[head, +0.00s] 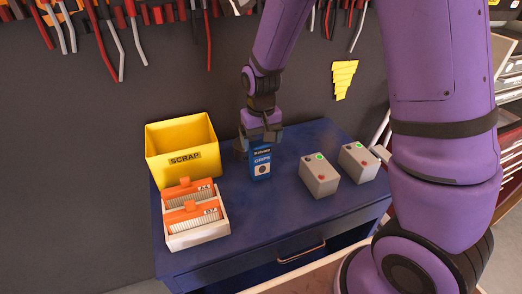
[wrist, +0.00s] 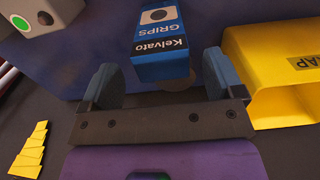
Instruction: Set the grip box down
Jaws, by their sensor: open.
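The grip box (head: 261,165) is a small blue carton with a dark top band, a "GRIPS" label and a round dark picture. It appears to stand upright on the dark blue cabinet top (head: 285,205), near its middle. My gripper (head: 260,137) is right above and behind it, pointing down. In the wrist view the grip box (wrist: 162,38) shows beyond my gripper (wrist: 160,78), whose two blue-grey fingers are spread apart with a gap on each side of the box. Its underside is hidden.
A yellow scrap bin (head: 182,146) stands left of the box, with a tray of orange-topped packs (head: 195,226) in front. Two grey boxes with green and red buttons (head: 320,174) (head: 358,161) stand right. The front middle of the cabinet top is clear.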

